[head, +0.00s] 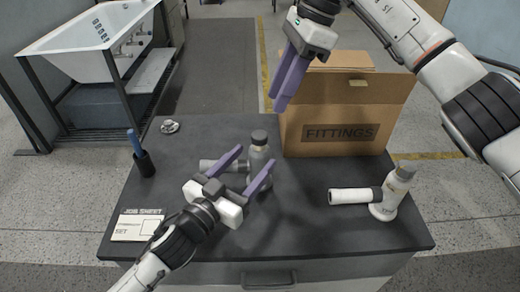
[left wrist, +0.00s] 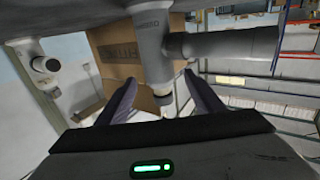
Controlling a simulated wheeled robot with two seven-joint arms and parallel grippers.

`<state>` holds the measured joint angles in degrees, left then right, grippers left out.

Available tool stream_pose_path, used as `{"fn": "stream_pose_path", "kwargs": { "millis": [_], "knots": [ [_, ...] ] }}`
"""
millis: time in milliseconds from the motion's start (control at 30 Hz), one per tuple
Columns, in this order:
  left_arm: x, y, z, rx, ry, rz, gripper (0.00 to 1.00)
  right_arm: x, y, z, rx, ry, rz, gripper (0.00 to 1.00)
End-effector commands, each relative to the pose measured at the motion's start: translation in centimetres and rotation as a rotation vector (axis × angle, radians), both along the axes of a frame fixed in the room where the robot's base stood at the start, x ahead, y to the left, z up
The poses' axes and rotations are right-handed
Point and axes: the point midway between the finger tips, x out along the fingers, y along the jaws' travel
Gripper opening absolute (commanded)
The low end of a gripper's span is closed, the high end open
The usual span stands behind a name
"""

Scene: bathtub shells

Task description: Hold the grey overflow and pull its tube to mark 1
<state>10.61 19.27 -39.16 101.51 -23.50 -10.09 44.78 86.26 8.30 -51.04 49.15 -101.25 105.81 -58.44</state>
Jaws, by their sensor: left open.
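The grey overflow (head: 260,165) stands upright on the dark bench top, with a dark cap on top. Its grey tube (head: 208,166) points left, partly behind a finger of mine. My left gripper (head: 256,158) is open, its two purple fingers reaching toward the overflow's body from the front. In the left wrist view, the grey overflow (left wrist: 150,45) appears upside down beyond and between the fingers, with its tube (left wrist: 235,46) to the right. Contact is not clear. My right gripper (head: 278,102) hangs above, away from the overflow; its fingers overlap, hiding their gap. No tube marks are readable.
A paler overflow (head: 388,208) with a white tube (head: 350,196) stands at the bench's right. A FITTINGS box (head: 340,112) stands behind. A job sheet (head: 138,227), a pen cup (head: 145,164) and a small metal part (head: 169,126) are at left. The front middle is clear.

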Motion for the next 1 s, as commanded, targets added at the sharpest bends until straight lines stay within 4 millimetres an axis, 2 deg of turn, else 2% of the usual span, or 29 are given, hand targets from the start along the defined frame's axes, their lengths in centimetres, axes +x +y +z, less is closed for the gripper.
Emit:
{"fn": "stream_pose_path", "kwargs": {
  "millis": [200,400,567,833,1000],
  "knots": [
    [3.4,-2.3,0.1,-0.001,-0.002,0.0,0.61,0.0,0.0,0.0,0.0,0.0,0.0,0.31],
    [5.6,-3.7,0.1,-0.002,-0.001,0.0,0.61,0.0,0.0,0.0,0.0,0.0,0.0,0.31],
    [6.3,-4.2,0.0,-0.001,0.0,-0.001,0.61,0.0,0.0,0.0,0.0,0.0,0.0,0.31],
    [6.4,-4.3,0.0,-0.001,0.0,-0.001,0.61,0.0,0.0,0.0,0.0,0.0,0.0,0.31],
    [6.4,-4.3,0.0,-0.001,0.001,0.0,0.34,0.0,0.0,0.0,0.0,0.0,0.0,0.31]
  ]
}}
